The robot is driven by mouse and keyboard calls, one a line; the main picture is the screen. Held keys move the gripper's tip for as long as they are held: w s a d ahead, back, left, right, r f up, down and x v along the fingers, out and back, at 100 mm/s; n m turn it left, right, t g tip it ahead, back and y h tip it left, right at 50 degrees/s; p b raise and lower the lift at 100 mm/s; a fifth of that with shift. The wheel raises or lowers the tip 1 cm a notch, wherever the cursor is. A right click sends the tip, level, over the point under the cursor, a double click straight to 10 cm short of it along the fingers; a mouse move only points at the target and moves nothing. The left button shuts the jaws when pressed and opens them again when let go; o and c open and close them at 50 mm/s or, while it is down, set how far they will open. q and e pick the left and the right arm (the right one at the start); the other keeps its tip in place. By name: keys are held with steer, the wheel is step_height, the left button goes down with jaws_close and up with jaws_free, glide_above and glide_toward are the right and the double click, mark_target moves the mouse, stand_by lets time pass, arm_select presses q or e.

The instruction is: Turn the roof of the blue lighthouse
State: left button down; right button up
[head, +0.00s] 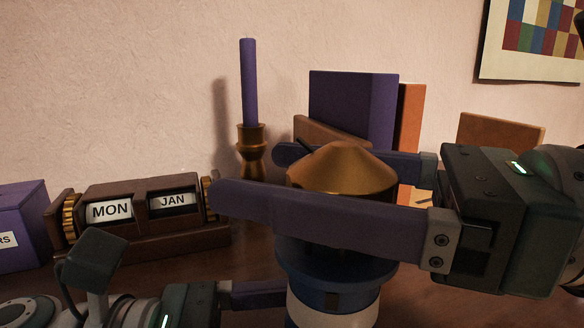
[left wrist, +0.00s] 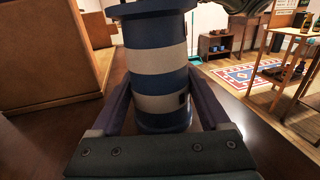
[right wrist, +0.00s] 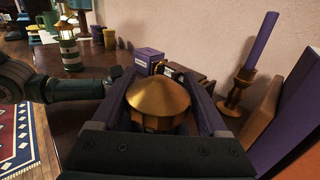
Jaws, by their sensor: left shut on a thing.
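The blue lighthouse has a gold conical roof (head: 343,170) and a blue gallery (head: 335,268) below it. Its blue-and-white striped tower (left wrist: 158,60) stands upright between the fingers of my left gripper (left wrist: 160,104), which is shut on it. My right gripper (head: 300,180) comes in from the right, level, with one finger on the near side of the roof and one on the far side. The right wrist view shows the roof (right wrist: 160,97) between its open fingers. The near finger hides the roof's lower part.
A purple candle in a brass holder (head: 251,150) stands behind on the left. A wooden MON/JAN calendar (head: 140,212) and a purple box (head: 20,225) are further left. Books (head: 350,110) stand close behind the roof. A green-striped lighthouse (right wrist: 70,52) stands further along the surface.

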steer(key=o, duration=0.4)
steer(key=shift+c, duration=0.2)
steer(key=v, duration=1.2)
steer(key=shift+r, duration=0.1)
